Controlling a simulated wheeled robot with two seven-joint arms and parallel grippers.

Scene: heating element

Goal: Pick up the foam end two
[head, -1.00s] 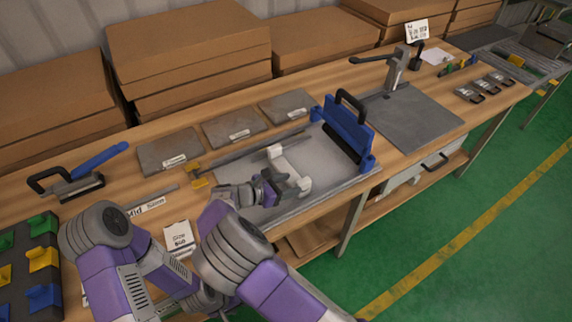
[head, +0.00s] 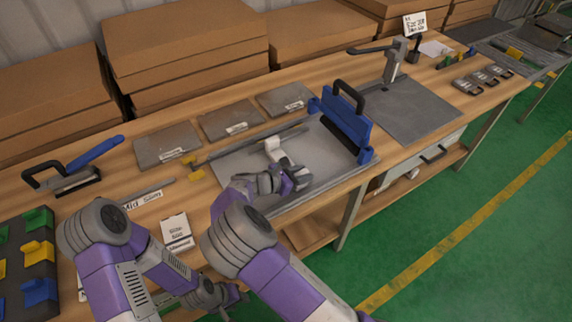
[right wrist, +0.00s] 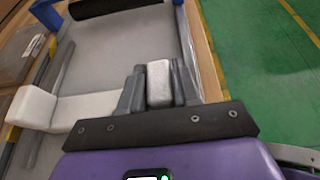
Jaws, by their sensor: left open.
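The white foam end two (head: 273,147) lies on the grey metal plate of the bench, with a raised block at its far end. In the right wrist view it shows as a white bar (right wrist: 85,108) with a block at each end. My right gripper (right wrist: 158,88) is at the near-end block. Its fingers lie against both sides of that block with no visible gap. In the head view my right gripper (head: 290,178) hides this near end. My left gripper (head: 222,297) is open and empty, low at the bench's front edge, away from the foam.
A blue bar tool with a black handle (head: 345,122) stands at the plate's right end. A long thin rod (head: 240,143) lies behind the foam. Flat grey plates (head: 230,121) and cardboard boxes (head: 190,50) are farther back. Green floor (head: 460,220) is open at right.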

